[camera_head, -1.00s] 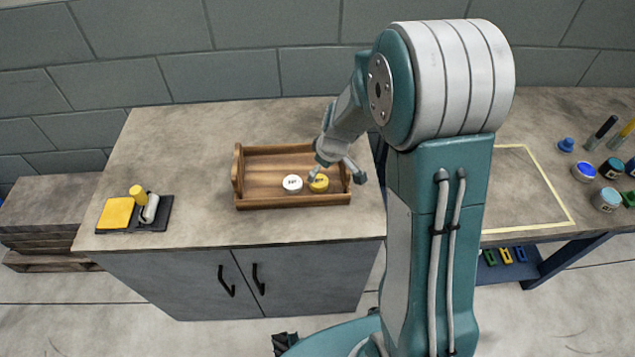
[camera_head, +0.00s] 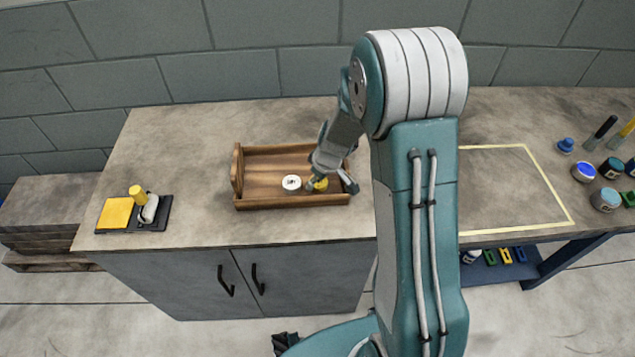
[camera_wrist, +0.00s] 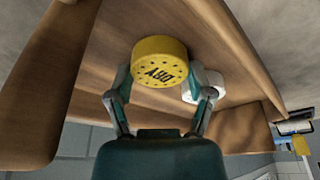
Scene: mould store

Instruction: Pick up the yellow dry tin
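The yellow dry tin (camera_wrist: 160,62) is a short round tin with dark dots and the word DRY on its top. It stands in a wooden tray (camera_head: 262,166) on the bench, and in the head view only part of the tin (camera_head: 321,185) shows behind my gripper. My gripper (camera_wrist: 164,88) has its two fingers apart, one on each side of the tin. The fingertips lie close to the tin; I cannot tell whether they touch it. A white tin (camera_head: 291,183) stands just left of the yellow one, and also shows in the wrist view (camera_wrist: 207,84).
A yellow sponge (camera_head: 115,213) and small items lie on a dark mat at left. Several jars, including one grey-blue jar (camera_head: 605,199), stand at far right. The bench between mat and tray is clear.

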